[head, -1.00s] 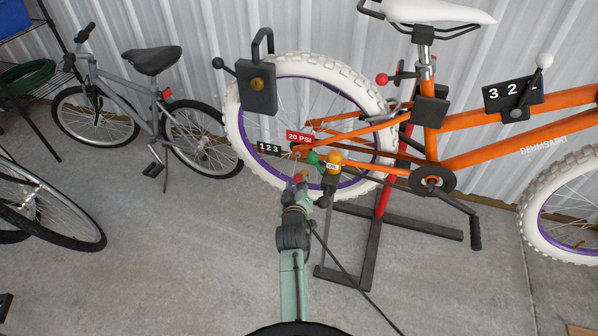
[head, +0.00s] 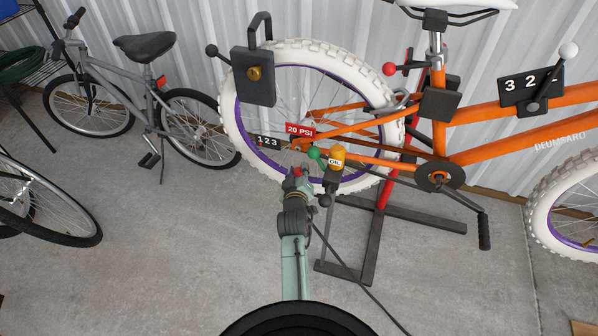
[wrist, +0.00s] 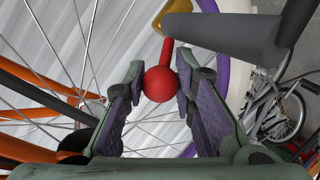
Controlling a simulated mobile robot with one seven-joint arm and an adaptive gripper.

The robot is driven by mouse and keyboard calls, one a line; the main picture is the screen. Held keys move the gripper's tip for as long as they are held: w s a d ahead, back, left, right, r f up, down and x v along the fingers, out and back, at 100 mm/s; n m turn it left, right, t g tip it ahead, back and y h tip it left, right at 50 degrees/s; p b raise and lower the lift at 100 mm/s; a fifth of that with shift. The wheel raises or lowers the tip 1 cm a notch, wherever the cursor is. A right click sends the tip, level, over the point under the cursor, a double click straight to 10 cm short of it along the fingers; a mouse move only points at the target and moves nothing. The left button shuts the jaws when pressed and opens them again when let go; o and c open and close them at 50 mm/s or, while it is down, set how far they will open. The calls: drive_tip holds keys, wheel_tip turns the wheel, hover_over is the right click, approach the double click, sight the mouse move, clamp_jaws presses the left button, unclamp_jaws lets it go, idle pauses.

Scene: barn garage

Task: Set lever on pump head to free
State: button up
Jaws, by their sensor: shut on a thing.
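A red ball knob (wrist: 160,84) on a short red lever stem (wrist: 167,50) sits between the fingers of my gripper (wrist: 160,80) in the wrist view. The gripper is shut on the knob. The stem runs up to a grey cylinder (wrist: 225,33), which seems to be part of the pump head, with a yellow piece (wrist: 176,6) beside it. In the head view my gripper (head: 296,180) is low beside the rear wheel, and the red knob (head: 297,172) shows small at its tip. Any lever marking is hidden or too small to read.
The orange bike (head: 480,148) stands on a dark stand (head: 372,245). A grey bike (head: 150,90) stands left.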

sight(299, 173)
clamp_jaws()
drive_tip(key=shift+r, duration=0.1)
drive_tip(key=shift+w+r+p, duration=0.15)
drive_tip(key=shift+r+p, duration=0.15)
drive_tip(key=shift+p, duration=0.8)
drive_tip(key=shift+d+g+p, duration=0.1)
drive_tip(key=shift+g+p, duration=0.4)
drive_tip(key=shift+p, duration=0.35)
drive_tip(key=shift+w+f, duration=0.1)
drive_tip(key=shift+f, duration=0.15)
drive_tip(key=o, duration=0.6)
unclamp_jaws()
drive_tip(key=v, duration=0.7)
drive_tip(key=shift+s+r, duration=0.2)
drive_tip(key=shift+s, duration=0.05)
